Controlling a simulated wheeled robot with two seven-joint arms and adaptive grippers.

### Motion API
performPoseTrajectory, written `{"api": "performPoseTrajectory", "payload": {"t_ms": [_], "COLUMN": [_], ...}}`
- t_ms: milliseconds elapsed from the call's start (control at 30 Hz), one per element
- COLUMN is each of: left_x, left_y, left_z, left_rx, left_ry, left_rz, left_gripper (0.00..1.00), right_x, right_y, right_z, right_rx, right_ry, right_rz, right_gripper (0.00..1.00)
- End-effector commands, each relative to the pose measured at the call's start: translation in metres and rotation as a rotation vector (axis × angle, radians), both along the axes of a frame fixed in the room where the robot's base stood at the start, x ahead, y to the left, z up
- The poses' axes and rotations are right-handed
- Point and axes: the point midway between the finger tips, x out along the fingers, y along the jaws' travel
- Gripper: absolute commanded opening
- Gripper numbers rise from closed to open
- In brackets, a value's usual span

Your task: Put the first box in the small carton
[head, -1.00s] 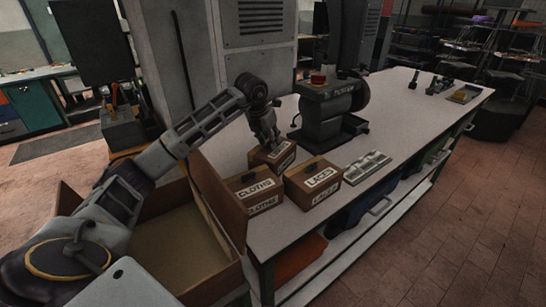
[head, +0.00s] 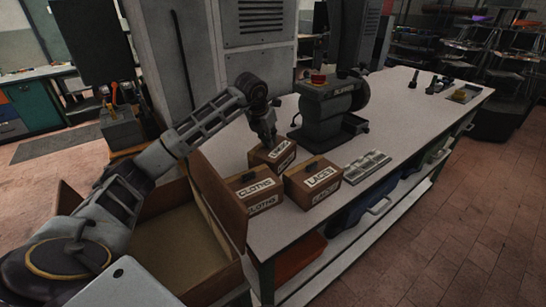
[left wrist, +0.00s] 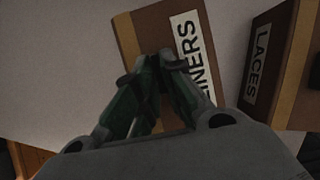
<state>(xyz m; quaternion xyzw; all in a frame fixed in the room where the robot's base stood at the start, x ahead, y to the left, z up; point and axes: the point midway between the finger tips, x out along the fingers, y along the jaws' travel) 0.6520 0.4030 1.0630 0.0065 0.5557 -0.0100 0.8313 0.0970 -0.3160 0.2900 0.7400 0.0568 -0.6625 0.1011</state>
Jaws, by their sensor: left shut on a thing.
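Three brown boxes with white labels stand in a cluster on the bench. The rear one, the liners box (head: 273,159), has a label ending in "INERS" in the left wrist view (left wrist: 150,27). My left gripper (head: 268,143) is over its top and shut on it; its fingertips (left wrist: 162,58) hide the part it grips. The cloths box (head: 250,184) is in front to the left and the laces box (head: 318,188) to the right; the laces box also shows in the left wrist view (left wrist: 262,62). An open brown carton (head: 232,215) stands left of the bench. My right gripper is out of view.
A dark press machine (head: 326,108) with a red button stands behind the boxes. A grey slotted tray (head: 367,166) lies right of the laces box. The bench top (head: 420,122) is clear towards the far right, with small items at its end.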

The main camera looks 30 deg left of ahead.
Motion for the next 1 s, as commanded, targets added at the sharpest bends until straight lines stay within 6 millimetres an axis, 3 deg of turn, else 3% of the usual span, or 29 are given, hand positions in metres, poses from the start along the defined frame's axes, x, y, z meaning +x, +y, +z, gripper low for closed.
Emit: {"api": "performPoseTrajectory", "payload": {"t_ms": [567, 1000], "left_x": [0.001, 0.001], "left_y": [0.000, 0.000], "left_z": [0.007, 0.049], "left_rx": [0.000, -0.001], "left_ry": [-0.004, -0.005], "left_rz": [0.000, 0.001], "left_gripper": [0.00, 0.00], "right_x": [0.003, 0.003], "right_y": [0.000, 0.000], "right_z": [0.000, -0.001], "right_rx": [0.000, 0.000], "right_ry": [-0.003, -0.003], "right_rz": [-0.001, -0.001], "right_gripper": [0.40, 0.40]}}
